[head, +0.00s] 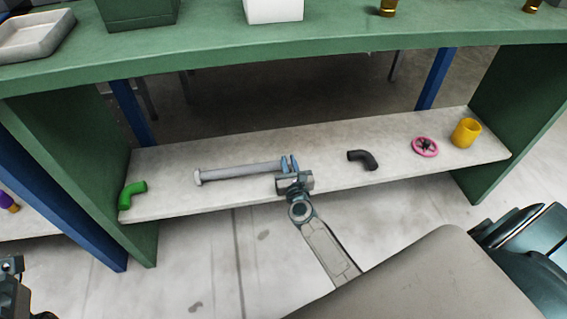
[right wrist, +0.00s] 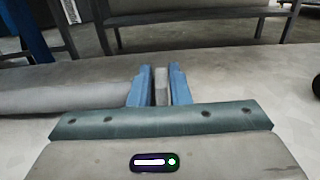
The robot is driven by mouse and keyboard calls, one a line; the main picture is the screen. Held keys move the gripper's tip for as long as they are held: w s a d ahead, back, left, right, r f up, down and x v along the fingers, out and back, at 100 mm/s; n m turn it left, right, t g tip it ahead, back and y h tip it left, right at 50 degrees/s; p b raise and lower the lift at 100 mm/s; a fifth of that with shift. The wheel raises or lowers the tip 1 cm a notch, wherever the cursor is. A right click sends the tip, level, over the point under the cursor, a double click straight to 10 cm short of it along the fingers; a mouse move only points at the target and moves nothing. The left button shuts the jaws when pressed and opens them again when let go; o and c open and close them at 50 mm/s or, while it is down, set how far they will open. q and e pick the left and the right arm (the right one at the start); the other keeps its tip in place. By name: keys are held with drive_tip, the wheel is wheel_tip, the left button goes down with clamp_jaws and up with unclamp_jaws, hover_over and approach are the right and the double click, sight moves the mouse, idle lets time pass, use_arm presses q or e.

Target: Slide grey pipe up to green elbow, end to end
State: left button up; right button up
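The grey pipe (head: 240,172) lies lengthwise on the lower shelf, with a wider collar at its left end. The green elbow (head: 132,192) lies at the shelf's far left, clearly apart from that collar. My right gripper (head: 290,164) is low over the shelf at the pipe's right end. My left gripper (head: 12,268) shows only partly at the lower left.
The pale shelf (head: 330,168) also holds a black elbow (head: 363,159), a pink handwheel (head: 425,147) and a yellow cup-like part (head: 466,132), all right of my gripper. The shelf between pipe and green elbow is clear.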

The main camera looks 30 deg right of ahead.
drive_tip(key=shift+w, duration=0.2)
clamp_jaws()
